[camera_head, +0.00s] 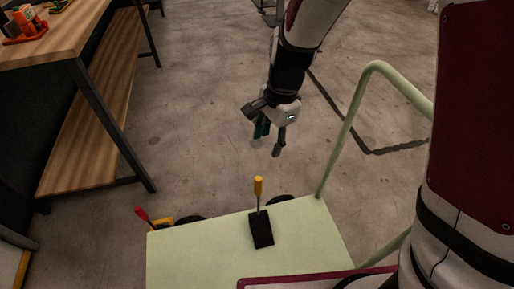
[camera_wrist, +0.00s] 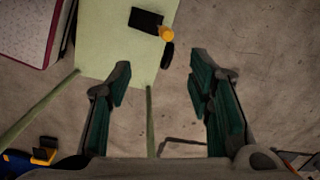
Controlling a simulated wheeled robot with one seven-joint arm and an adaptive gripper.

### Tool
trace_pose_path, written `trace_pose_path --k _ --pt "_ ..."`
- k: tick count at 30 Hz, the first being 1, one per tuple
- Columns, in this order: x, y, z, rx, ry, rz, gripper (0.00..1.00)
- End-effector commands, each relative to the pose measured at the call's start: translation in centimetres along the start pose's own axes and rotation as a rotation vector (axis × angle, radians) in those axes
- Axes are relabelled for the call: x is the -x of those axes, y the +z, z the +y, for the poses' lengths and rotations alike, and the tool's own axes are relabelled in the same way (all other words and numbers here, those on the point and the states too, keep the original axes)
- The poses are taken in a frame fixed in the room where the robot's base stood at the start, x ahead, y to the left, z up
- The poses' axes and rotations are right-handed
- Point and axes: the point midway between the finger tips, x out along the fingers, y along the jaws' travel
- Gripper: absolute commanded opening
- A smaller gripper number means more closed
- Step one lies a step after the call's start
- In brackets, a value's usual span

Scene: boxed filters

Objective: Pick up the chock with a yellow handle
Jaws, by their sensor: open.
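The chock with a yellow handle (camera_head: 260,229) is a black block with an upright rod and yellow grip. It stands on the pale green cart top (camera_head: 190,258) near its far edge. The wrist view shows the same chock from above (camera_wrist: 146,20), with its yellow handle end (camera_wrist: 166,33) at the block's corner. My gripper (camera_head: 268,143) hangs beyond the cart's far edge, above and apart from the chock. In the wrist view my gripper (camera_wrist: 160,75) has its green-padded fingers spread, with nothing between them.
A pale green cart rail (camera_head: 352,110) rises to the right. A red-handled item (camera_head: 141,212) and a yellow part (camera_head: 162,222) are by the cart's left corner. A wooden workbench (camera_head: 70,45) stands at the left. Bare concrete floor (camera_head: 200,130) lies between bench and arm.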

Motion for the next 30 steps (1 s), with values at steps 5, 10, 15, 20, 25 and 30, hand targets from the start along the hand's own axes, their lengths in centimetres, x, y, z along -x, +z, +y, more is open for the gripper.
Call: trace_pose_path --k 5,10,15,20,25,30 --pt "-9.6 -0.5 -1.6 -0.166 0.054 0.051 0.47" --pt "-14.3 -0.8 -2.2 -0.264 0.070 0.093 0.47" --pt "-16.4 -1.0 -2.3 -0.298 0.074 0.108 0.47" --pt "-19.2 -1.3 -2.0 -0.300 0.076 0.108 0.47" --pt "-22.3 -1.6 -1.7 -0.299 0.075 0.108 0.47" --pt "-23.9 -1.7 -1.6 -0.297 0.073 0.107 0.47"
